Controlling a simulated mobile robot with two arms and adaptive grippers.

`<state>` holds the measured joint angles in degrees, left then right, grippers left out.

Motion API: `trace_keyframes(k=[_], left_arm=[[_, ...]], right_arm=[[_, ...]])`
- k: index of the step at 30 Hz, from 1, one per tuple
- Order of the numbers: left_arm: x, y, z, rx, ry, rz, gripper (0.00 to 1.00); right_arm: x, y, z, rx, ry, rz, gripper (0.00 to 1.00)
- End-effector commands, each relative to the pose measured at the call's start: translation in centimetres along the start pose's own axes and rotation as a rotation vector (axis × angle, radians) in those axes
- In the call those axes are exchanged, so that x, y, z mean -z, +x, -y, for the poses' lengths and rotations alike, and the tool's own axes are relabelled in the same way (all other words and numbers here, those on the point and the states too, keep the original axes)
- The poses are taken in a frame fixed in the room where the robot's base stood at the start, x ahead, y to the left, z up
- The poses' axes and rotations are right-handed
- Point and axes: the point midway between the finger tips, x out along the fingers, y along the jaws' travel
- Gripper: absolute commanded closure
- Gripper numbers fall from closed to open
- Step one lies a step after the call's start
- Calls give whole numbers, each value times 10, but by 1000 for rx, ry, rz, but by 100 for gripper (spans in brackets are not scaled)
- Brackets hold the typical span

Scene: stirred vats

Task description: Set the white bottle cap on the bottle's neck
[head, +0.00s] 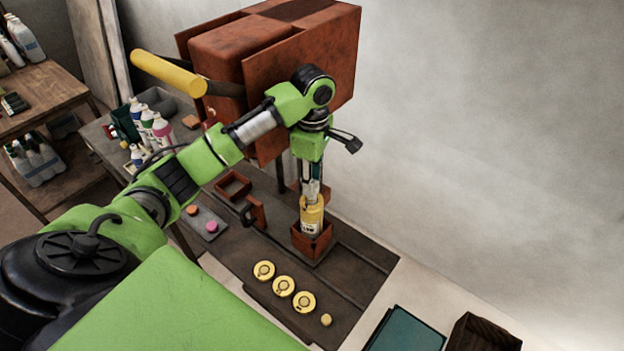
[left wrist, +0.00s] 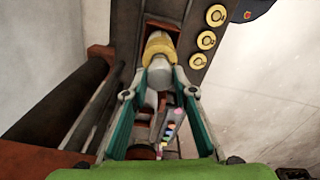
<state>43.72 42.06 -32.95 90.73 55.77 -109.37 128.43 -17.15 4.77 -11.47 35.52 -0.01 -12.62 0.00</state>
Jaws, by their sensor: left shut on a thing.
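The yellow bottle (head: 312,220) with a pale label stands upright in a reddish-brown open box holder (head: 312,244) in the head view. My left gripper (head: 311,188) points down right over the bottle's top. In the left wrist view, my left gripper's teal fingers (left wrist: 162,75) are shut on a pale, whitish thing (left wrist: 161,77), which looks like the white cap. The yellow bottle (left wrist: 160,46) lies straight beyond the fingertips. The fingers hide the bottle's neck, so I cannot tell whether the cap touches it. My right gripper is not in view.
A large reddish-brown machine (head: 300,65) with a yellow cylinder (head: 168,73) stands behind the arm. Yellow discs (head: 284,286) and a small yellow cap (head: 326,320) lie in front of the holder. A small red tray (head: 233,186) and several bottles (head: 147,125) are left.

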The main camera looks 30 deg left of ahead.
Motion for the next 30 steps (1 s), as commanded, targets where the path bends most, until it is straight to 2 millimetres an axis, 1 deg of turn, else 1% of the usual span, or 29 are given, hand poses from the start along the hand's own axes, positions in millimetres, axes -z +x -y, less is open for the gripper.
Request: trace_keyframes(k=[16,30], left_arm=[[0,1,0,1,0,1,82],[0,17,0,2,1,1,82]], right_arm=[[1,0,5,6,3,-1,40],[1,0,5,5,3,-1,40]])
